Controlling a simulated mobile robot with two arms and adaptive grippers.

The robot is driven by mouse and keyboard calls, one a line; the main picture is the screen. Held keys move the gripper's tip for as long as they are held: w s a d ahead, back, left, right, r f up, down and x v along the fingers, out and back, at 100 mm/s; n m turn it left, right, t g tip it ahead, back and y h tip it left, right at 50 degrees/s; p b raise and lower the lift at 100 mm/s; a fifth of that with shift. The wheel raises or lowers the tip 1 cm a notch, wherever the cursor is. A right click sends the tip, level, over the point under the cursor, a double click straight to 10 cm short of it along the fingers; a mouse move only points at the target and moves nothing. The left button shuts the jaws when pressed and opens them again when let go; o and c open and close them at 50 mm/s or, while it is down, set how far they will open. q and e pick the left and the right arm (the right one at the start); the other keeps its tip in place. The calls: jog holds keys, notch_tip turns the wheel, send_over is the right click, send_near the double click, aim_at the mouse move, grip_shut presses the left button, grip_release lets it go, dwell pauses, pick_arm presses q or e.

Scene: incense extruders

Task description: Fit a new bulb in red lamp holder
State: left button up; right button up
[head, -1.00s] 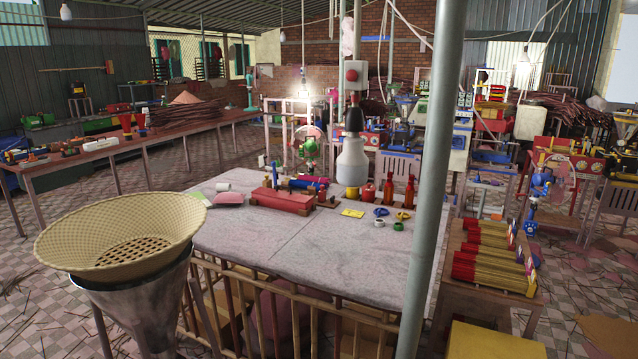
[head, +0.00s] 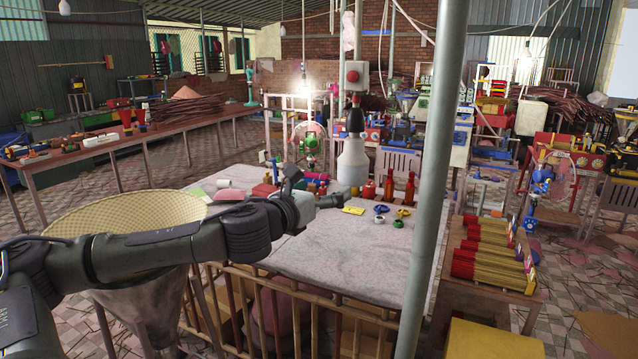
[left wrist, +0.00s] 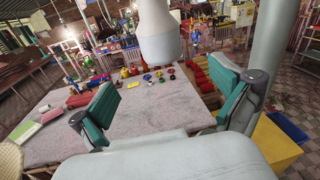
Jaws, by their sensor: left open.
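A lamp hangs over the table in the head view. My left gripper (head: 312,190) is over the table, left of and apart from the bulb in the head view. In the left wrist view its two teal-padded fingers (left wrist: 165,90) are spread with nothing between them. My right gripper is not in view.
The grey-topped table (head: 335,260) carries red bottles (head: 410,188), tape rolls (head: 399,224) and a yellow card (head: 353,210). A grey metal post (head: 432,190) stands right of the lamp. A woven basket (head: 70,222) is at left. Incense bundles (head: 490,250) lie on the right table.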

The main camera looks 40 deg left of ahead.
aim_at(346, 170)
pick_arm(q)
jog(key=shift+m, duration=0.5)
jog(key=w+p, duration=0.1)
jog(key=w, duration=0.2)
jog(key=w+r+p, duration=0.1)
jog(key=w+p, duration=0.1)
jog(key=w, duration=0.2)
jog(key=w+a+p, duration=0.1)
jog(key=w+p, duration=0.1)
jog(key=w, duration=0.2)
jog(key=shift+r, duration=0.3)
jog(key=shift+w+f, duration=0.1)
jog(key=shift+w, duration=0.6)
jog(key=shift+c, duration=0.3)
jog(key=c, duration=1.2)
jog(key=shift+n+y+p, duration=0.3)
jog(key=shift+n+y, duration=0.1)
jog(key=shift+y, duration=0.4)
jog(key=shift+n+y+p, duration=0.3)
jog(key=shift+n+y, duration=0.1)
jog(key=shift+y, duration=0.2)
